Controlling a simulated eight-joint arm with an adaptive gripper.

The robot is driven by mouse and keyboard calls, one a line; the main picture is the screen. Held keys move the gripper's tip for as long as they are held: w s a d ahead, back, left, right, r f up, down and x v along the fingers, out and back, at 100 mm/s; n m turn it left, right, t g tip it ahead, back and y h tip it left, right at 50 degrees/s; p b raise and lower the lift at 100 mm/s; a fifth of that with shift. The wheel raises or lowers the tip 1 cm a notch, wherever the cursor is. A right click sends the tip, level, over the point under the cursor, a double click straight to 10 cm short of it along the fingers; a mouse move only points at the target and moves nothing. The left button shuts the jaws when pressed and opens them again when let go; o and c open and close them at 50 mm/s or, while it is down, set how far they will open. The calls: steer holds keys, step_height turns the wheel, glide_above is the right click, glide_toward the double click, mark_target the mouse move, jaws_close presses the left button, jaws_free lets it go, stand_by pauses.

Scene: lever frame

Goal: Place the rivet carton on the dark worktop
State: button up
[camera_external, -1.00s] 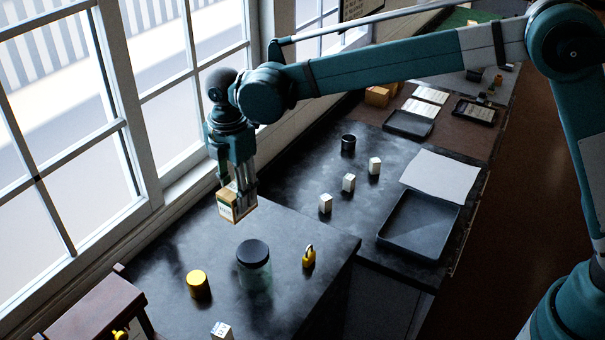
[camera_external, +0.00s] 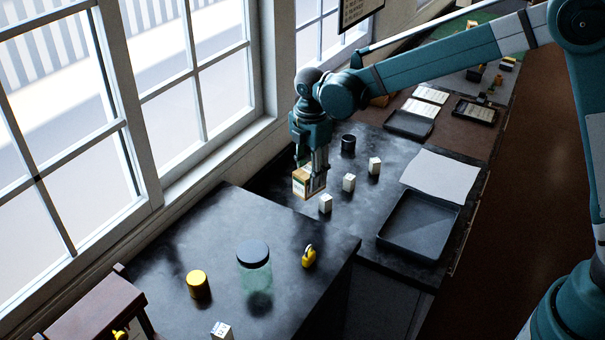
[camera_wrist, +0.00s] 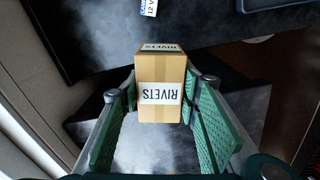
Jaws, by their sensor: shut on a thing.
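The rivet carton (camera_external: 304,182) is a small tan box with a white label; the label reads RIVETS in the wrist view (camera_wrist: 160,75). My gripper (camera_external: 314,170) is shut on it. The green finger pads sit on both sides of the carton in the wrist view. The carton appears held in the air near the back end of the dark worktop (camera_external: 255,200), by the step to the other dark counter (camera_external: 400,165). I cannot tell its exact height or which surface lies directly below.
A glass jar (camera_external: 254,268), yellow canister (camera_external: 197,285), yellow padlock (camera_external: 309,256) and small white box (camera_external: 221,331) stand on the near worktop. Several white boxes, including one nearby (camera_external: 325,203), a black cup (camera_external: 348,143) and a dark tray (camera_external: 418,225) are on the other counter.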

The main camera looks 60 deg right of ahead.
steer(key=s+d+f, duration=0.3)
steer(key=s+d, duration=0.3)
steer(key=d, duration=0.2)
steer(key=s+d+f+m, duration=0.1)
steer(key=s+d+f, duration=0.2)
steer(key=s+d, duration=0.3)
steer(key=d, duration=0.2)
steer(key=shift+d+m, duration=0.3)
steer(key=shift+d, duration=0.05)
steer(key=shift+f, duration=0.25)
steer(key=shift+f, duration=2.8)
steer(key=shift+f+p, duration=0.3)
steer(key=shift+f, duration=1.75)
steer(key=shift+f, duration=0.2)
steer(key=o, duration=1.1)
steer(key=shift+c, duration=0.2)
steer(key=shift+r, duration=0.25)
